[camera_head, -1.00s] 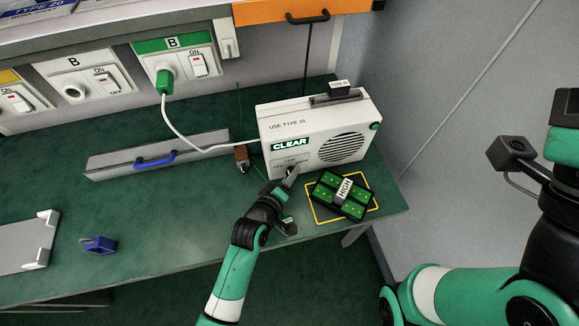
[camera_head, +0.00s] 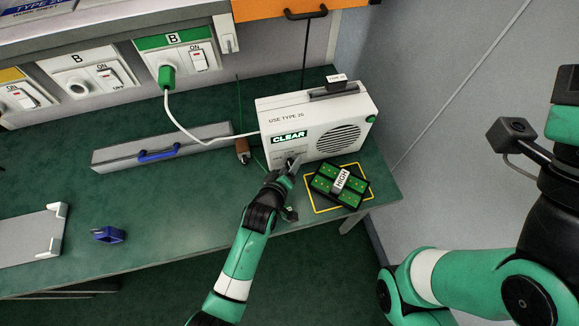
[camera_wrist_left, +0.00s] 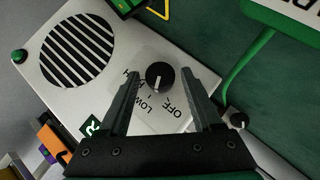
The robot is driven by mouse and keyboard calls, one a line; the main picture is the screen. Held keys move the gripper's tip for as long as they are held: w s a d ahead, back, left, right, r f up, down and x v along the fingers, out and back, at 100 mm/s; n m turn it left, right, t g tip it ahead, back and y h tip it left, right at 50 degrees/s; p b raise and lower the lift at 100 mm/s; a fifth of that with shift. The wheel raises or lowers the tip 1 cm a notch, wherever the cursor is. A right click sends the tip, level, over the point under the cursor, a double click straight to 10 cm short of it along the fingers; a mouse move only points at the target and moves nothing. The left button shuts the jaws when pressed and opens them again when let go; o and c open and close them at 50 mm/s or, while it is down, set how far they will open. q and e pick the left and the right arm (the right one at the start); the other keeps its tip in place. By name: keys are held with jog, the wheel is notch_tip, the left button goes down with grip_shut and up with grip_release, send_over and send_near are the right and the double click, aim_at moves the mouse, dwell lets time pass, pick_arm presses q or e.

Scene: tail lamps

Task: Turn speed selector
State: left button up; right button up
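The speed selector is a round black knob (camera_wrist_left: 160,77) with a white pointer line, on the front of a white unit (camera_head: 318,118). Around it the printed words OFF and LOW show, and a third label is partly hidden by a finger. The pointer appears to lie near LOW and OFF; I cannot tell exactly. My left gripper (camera_head: 292,166) is at the unit's front below the CLEAR sign (camera_head: 289,137). In the left wrist view its fingers (camera_wrist_left: 160,74) are open, one on each side of the knob, with gaps visible. My right gripper is not in view.
A green board marked HIGH (camera_head: 339,186) lies in a yellow outline right of my left gripper. A brown part (camera_head: 242,150) stands left of the unit. A long grey box with a blue handle (camera_head: 158,155) lies further left. A white cable (camera_head: 180,127) reaches the unit.

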pick_arm(q)
jog(key=shift+o, duration=0.2)
jog(key=shift+s+a+r+p, duration=0.1)
jog(key=shift+s+r+p, duration=0.15)
jog(key=shift+p, duration=0.1)
jog(key=p+v, duration=0.6)
jog(key=v, duration=0.4)
jog(key=shift+s+a, duration=0.2)
jog(key=shift+s, duration=0.2)
jog(key=shift+r, duration=0.1)
